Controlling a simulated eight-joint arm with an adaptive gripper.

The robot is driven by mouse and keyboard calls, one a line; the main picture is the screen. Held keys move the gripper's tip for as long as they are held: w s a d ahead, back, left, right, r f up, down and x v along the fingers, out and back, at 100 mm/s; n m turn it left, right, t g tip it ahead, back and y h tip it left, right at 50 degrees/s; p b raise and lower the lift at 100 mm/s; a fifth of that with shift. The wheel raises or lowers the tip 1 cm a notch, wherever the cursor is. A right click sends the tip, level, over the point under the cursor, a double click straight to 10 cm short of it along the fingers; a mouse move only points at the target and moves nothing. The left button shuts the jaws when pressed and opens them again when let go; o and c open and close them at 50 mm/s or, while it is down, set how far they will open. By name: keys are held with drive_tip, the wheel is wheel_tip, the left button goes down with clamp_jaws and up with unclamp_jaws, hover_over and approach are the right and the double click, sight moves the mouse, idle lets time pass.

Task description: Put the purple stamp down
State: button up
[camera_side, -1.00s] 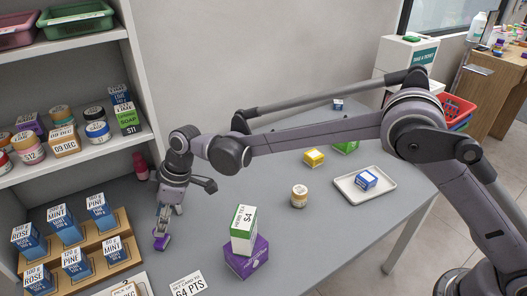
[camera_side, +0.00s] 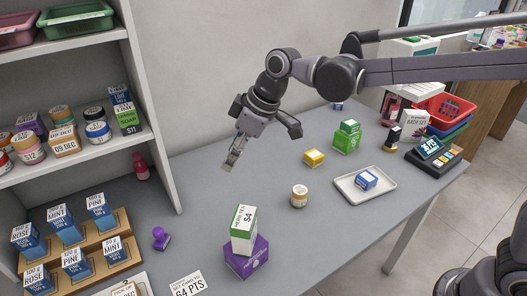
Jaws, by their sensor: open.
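The purple stamp (camera_side: 161,239) stands on the grey counter, between the wooden step racks at left and the stacked boxes. Nothing touches it. My gripper (camera_side: 230,166) is open and empty, raised above the counter, up and to the right of the stamp. Its fingers point down and a little left. Nothing between the fingers shows.
A green-and-white tea box (camera_side: 243,229) stands on a purple box (camera_side: 246,259) right of the stamp. A jar (camera_side: 299,196), a yellow box (camera_side: 314,158) and a white tray (camera_side: 350,190) lie further right. A shelf (camera_side: 166,170) rises at left. The counter below my gripper is clear.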

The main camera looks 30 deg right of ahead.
drive_tip(key=s+d+f+m+t+h, duration=0.1)
drive_tip(key=s+d+m, duration=0.3)
drive_tip(key=s+d, duration=0.5)
drive_tip(key=s+d+f+m+t+h, duration=0.2)
drive_tip(key=s+d+m, duration=0.3)
drive_tip(key=s+d, duration=0.5)
drive_tip(key=d, duration=0.4)
drive_tip(key=shift+s+d+f+h, duration=0.15)
drive_tip(key=shift+d+f+h, duration=0.15)
drive_tip(key=shift+d, duration=0.1)
